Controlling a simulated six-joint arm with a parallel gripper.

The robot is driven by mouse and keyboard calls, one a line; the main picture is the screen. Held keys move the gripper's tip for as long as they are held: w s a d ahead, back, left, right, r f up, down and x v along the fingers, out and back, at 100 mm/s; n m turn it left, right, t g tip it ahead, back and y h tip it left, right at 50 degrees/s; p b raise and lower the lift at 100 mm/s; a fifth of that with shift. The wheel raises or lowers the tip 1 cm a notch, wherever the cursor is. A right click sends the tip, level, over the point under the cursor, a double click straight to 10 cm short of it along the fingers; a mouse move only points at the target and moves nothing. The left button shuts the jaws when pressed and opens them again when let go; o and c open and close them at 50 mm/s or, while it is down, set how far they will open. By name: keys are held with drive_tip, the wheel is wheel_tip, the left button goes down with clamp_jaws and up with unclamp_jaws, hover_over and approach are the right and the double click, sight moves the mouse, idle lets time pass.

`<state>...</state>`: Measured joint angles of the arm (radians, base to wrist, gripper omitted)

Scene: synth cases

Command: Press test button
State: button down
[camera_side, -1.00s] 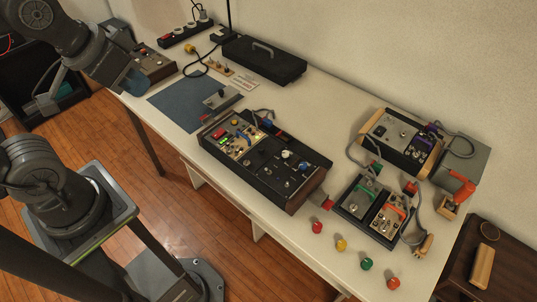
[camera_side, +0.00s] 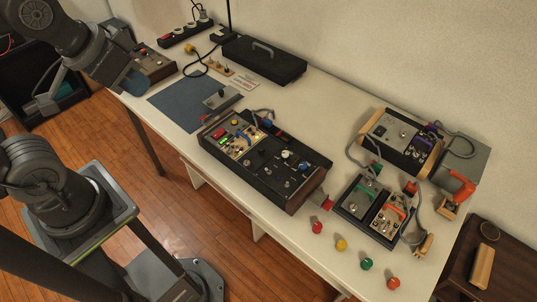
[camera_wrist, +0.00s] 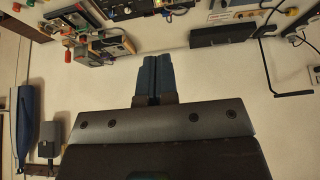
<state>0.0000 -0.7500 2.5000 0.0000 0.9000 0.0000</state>
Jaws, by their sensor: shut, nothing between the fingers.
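A long dark control panel (camera_side: 262,158) with wooden end pieces stands at the middle of the white table. At its left end it has a red button (camera_side: 219,133), a yellow round part (camera_side: 235,122) and green lit parts. Several knobs and switches sit on its right half. I cannot read which control is the test button. My gripper (camera_side: 133,82) is at the upper left, apart from this panel, close to a small wooden-sided box (camera_side: 154,65). In the wrist view my gripper's blue fingers (camera_wrist: 153,80) are together, with nothing between them.
Other switch boxes (camera_side: 373,208) with cables stand at the right, with loose coloured knobs (camera_side: 341,245) along the front edge. A black case (camera_side: 264,61) lies at the back. A blue mat (camera_side: 188,108) lies at the left. The table between case and right boxes is clear.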

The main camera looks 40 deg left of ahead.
drive_tip(key=m+t+y, duration=0.1)
drive_tip(key=m+t, duration=0.2)
drive_tip(key=m, duration=0.5)
hover_over(235, 123)
wheel_tip(235, 123, down, 19)
drive_tip(key=shift+f+t, duration=0.25)
drive_tip(key=shift+t, duration=0.05)
drive_tip(key=shift+f, duration=4.4)
drive_tip(key=shift+f, duration=0.1)
drive_tip(key=shift+f, duration=0.3)
